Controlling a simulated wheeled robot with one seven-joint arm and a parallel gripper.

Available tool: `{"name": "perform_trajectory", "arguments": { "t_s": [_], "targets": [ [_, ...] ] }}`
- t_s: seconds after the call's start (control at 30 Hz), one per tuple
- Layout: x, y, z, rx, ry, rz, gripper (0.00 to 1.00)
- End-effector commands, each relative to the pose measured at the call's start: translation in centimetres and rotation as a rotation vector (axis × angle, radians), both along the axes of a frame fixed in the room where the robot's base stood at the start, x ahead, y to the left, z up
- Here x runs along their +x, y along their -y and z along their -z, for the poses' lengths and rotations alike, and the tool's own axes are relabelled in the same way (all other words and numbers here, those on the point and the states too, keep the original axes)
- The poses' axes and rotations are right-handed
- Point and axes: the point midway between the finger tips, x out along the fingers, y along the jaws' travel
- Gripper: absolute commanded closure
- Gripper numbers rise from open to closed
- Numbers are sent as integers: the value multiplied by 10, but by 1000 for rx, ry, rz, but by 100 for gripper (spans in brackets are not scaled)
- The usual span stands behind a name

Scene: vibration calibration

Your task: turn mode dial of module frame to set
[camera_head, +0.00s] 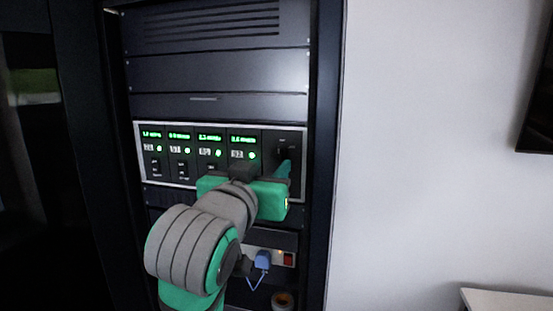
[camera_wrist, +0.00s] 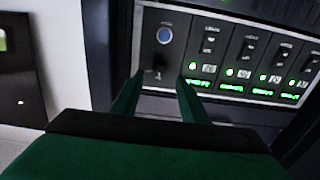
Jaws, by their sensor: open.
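The module frame (camera_head: 301,180) is a light-edged unit in the dark rack, with several modules bearing lit green displays. It shows upside down in the wrist view (camera_wrist: 138,35). On its plain end panel, a small dark knob (camera_wrist: 158,66), likely the mode dial, sits just beyond my fingertips, with a pale mark beside it. Its setting is too small to read. My gripper (camera_wrist: 159,80) is open, its two green fingers on either side of the knob; contact cannot be told. In the head view my gripper (camera_head: 284,168) is at the frame's right end and partly covers that panel.
A round blue button or lamp (camera_wrist: 165,35) is on the same panel. Small switches (camera_head: 183,168) line the neighbouring modules. Below are a blue plug (camera_head: 263,259) with its cord and a red switch (camera_head: 288,260). A white wall (camera_head: 430,150) stands right of the rack.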

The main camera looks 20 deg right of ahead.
Motion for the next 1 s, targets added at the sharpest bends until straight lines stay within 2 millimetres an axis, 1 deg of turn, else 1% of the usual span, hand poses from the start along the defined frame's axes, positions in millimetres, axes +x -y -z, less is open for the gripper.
{"name": "perform_trajectory", "arguments": {
  "t_s": [0.03,0.2,0.4,0.57,0.83,1.0],
  "targets": [
    [8,6,1,0,-2,1,60],
    [33,22,1,0,-1,0,60],
    [52,35,0,0,0,0,60],
    [58,40,0,0,0,0,60],
    [59,40,0,-1,1,-1,60],
    [59,39,0,-1,1,-1,100]
  ]
}}
